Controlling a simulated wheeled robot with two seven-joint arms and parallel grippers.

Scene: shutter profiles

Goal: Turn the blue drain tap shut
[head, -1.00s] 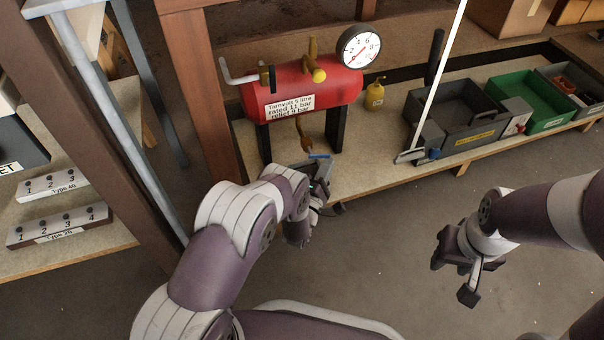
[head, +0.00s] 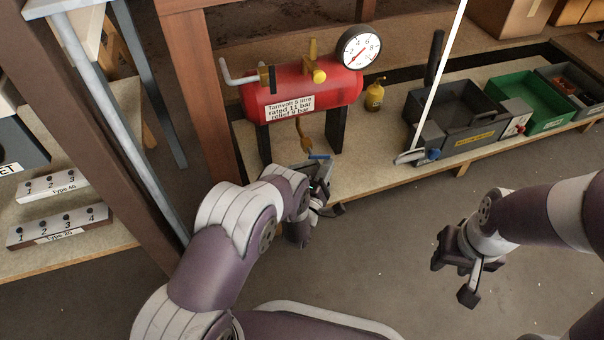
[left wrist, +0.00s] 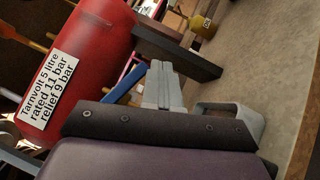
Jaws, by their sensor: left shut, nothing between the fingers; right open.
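The blue drain tap (head: 319,156) is a small blue lever at the lower end of a brass drain pipe (head: 303,134) beneath the red tank (head: 330,90). It also shows in the left wrist view as a blue bar (left wrist: 126,82), just left of my fingertips. My left gripper (head: 322,172) is below the tank, close to the lever. In the left wrist view my left gripper (left wrist: 160,70) has its fingers together with nothing between them. I cannot tell whether they touch the lever. My right gripper (head: 455,272) is open and empty over the floor, at right.
The tank stands on dark legs (head: 337,130) on a low bench (head: 375,160). A round gauge (head: 360,48), a yellow bottle (head: 374,97), a grey tray (head: 450,112) and a green tray (head: 530,98) are nearby. A wooden post (head: 200,90) rises at left. The floor in front is clear.

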